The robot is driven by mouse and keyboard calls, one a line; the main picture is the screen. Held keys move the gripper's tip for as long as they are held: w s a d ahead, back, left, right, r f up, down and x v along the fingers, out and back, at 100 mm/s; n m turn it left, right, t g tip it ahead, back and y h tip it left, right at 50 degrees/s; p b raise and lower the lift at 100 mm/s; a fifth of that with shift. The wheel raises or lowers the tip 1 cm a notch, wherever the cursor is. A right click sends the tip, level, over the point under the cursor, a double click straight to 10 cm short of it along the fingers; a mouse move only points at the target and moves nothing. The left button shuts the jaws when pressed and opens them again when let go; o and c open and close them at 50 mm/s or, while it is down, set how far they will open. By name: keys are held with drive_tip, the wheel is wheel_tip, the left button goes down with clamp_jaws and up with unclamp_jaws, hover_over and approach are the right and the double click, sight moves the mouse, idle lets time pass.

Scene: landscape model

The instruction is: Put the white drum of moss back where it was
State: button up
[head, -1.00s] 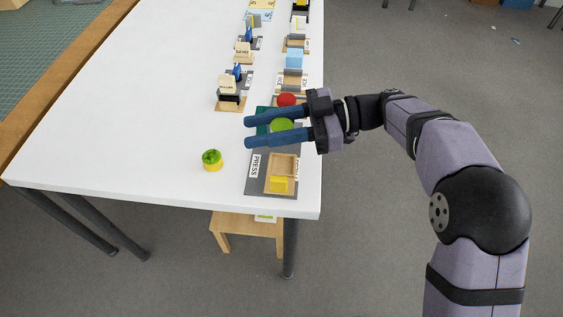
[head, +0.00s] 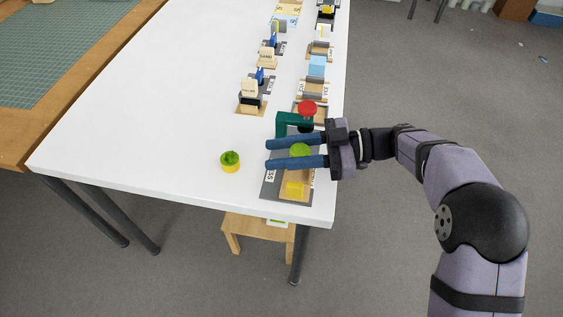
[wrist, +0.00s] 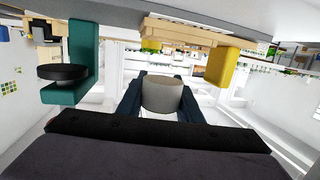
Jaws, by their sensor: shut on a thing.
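My gripper (head: 268,154) is shut on the white drum of moss, above the grey base of the press. In the head view only the drum's green moss top (head: 300,150) shows between the blue fingers. The wrist view shows the drum's pale grey-white side (wrist: 162,96) between the fingers. The green press frame (head: 292,118) with its red knob (head: 307,108) stands just behind the gripper. It also shows in the wrist view (wrist: 84,60) with a black disc. The fingers hide much of the press base (head: 272,190).
A yellow drum with green moss (head: 231,163) stands on the white table (head: 150,130), left of the gripper. A yellow block (head: 295,190) sits on the base's front part. Several small stations line the right side behind the press. The table's left side is clear.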

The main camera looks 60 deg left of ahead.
sight(281, 173)
drive_tip(key=shift+f+b, duration=0.35)
drive_tip(key=shift+f, duration=1.7)
drive_tip(key=shift+f+b, duration=0.2)
drive_tip(key=shift+b, duration=0.15)
drive_tip(key=o, duration=1.1)
drive_tip(key=shift+r+p, duration=0.25)
drive_tip(key=shift+p, duration=0.8)
drive_tip(key=b+v, duration=0.2)
drive_tip(key=v, duration=0.9)
drive_tip(key=shift+f+b, duration=0.15)
drive_tip(key=shift+b, duration=0.15)
drive_tip(key=shift+o, duration=0.5)
drive_tip(key=shift+w+d, duration=0.3)
drive_tip(key=shift+w, duration=0.1)
